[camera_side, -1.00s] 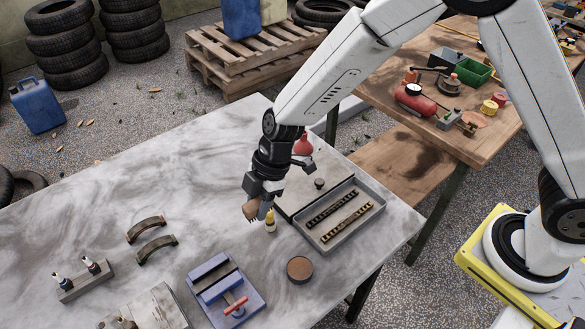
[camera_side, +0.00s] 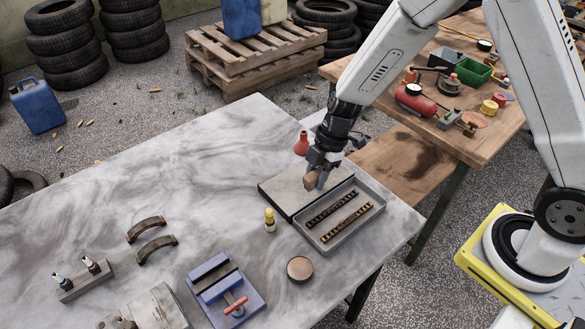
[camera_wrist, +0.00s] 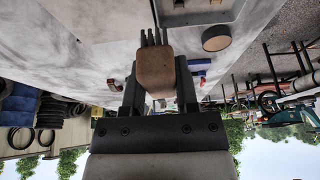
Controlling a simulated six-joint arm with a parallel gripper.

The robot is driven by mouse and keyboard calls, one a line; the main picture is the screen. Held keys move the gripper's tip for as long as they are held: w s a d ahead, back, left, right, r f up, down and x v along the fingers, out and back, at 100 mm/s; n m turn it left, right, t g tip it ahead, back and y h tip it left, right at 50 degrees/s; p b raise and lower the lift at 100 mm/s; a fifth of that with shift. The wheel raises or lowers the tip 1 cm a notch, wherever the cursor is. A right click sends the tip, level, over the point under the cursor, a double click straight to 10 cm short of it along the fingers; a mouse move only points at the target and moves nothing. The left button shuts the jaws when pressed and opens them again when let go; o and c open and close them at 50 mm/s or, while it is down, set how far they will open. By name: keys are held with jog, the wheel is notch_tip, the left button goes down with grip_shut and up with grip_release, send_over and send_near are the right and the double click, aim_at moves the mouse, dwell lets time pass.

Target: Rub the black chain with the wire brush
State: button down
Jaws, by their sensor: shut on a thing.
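My gripper (camera_side: 319,168) is shut on the wire brush (camera_side: 312,180), a brown wooden block. In the wrist view the brush (camera_wrist: 155,72) sits between the two fingers, with dark wire bristles standing out from its far end. In the side view the brush is over the flat pad at the upper left of the grey tray (camera_side: 322,246). The black chain (camera_side: 331,209) lies straight in the tray, nearer the pad. A brownish chain (camera_side: 347,223) lies parallel to it. The brush appears apart from both chains.
The flat pad (camera_side: 283,190) adjoins the tray. A yellow-topped bottle (camera_side: 270,220), a round brown tin (camera_side: 300,269), a blue vise (camera_side: 226,287) and a red bottle (camera_side: 301,144) stand nearby. Two curved brake shoes (camera_side: 150,236) lie left. The table's middle is clear.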

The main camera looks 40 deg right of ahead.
send_over(341, 201)
jog(key=d, duration=0.1)
jog(key=shift+d+f, duration=0.1)
jog(key=shift+f, duration=0.45)
jog(key=shift+f, duration=3.5)
jog(key=shift+a+f, duration=0.6)
jog(key=shift+a, duration=3.25)
jog(key=shift+d, duration=3.7)
jog(key=shift+d+r, duration=0.15)
notch_tip(341, 201, up, 8)
